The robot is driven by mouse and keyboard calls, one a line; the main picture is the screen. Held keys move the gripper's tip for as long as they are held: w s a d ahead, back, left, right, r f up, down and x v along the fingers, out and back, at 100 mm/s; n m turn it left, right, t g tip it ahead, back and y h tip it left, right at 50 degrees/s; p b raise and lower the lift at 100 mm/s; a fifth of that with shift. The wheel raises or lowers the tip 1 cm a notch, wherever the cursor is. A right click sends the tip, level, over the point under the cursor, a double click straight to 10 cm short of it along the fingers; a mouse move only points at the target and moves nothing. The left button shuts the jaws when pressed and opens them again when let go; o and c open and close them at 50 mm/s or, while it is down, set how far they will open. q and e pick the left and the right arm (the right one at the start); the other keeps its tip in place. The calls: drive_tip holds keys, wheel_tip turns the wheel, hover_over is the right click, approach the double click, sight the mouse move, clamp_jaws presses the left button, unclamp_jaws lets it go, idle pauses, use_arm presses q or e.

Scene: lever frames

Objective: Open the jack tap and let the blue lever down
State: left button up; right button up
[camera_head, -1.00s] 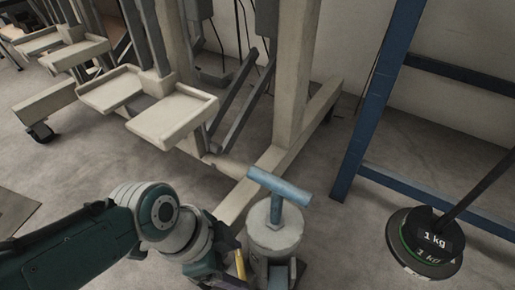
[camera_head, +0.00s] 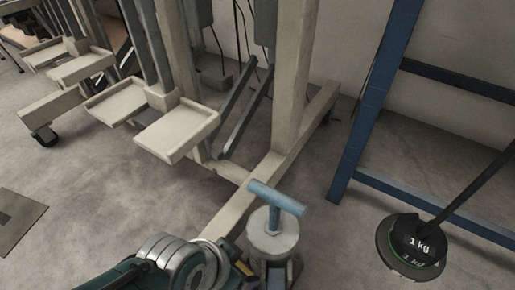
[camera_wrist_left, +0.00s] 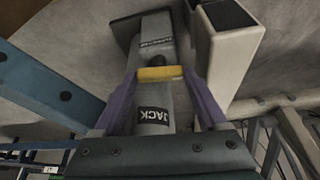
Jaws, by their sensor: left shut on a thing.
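A grey jack cylinder (camera_head: 272,238) with a light blue T-shaped bar (camera_head: 277,198) on top stands at the bottom middle of the head view. My left gripper (camera_head: 243,276) is beside it, low and partly cut off by the frame edge. In the left wrist view the purple fingers of my left gripper (camera_wrist_left: 160,80) are shut on a yellow tap handle (camera_wrist_left: 160,73), one finger at each end. It crosses in front of a grey post labelled JACK (camera_wrist_left: 153,117). A blue beam (camera_wrist_left: 50,80) passes at the left there; I cannot tell whether it is the blue lever. My right gripper is not in view.
A blue frame post (camera_head: 375,95) stands at the right. A dark 1 kg weight (camera_head: 415,245) on a rod is in front of it. A pale post (camera_head: 297,80) with floor beams rises behind the jack. Pale trays (camera_head: 178,130) are at the left. Grey floor between is open.

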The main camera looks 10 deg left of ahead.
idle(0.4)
use_arm(q)
drive_tip(key=o, duration=1.3)
drive_tip(key=p+v, duration=1)
drive_tip(key=shift+d, duration=0.1)
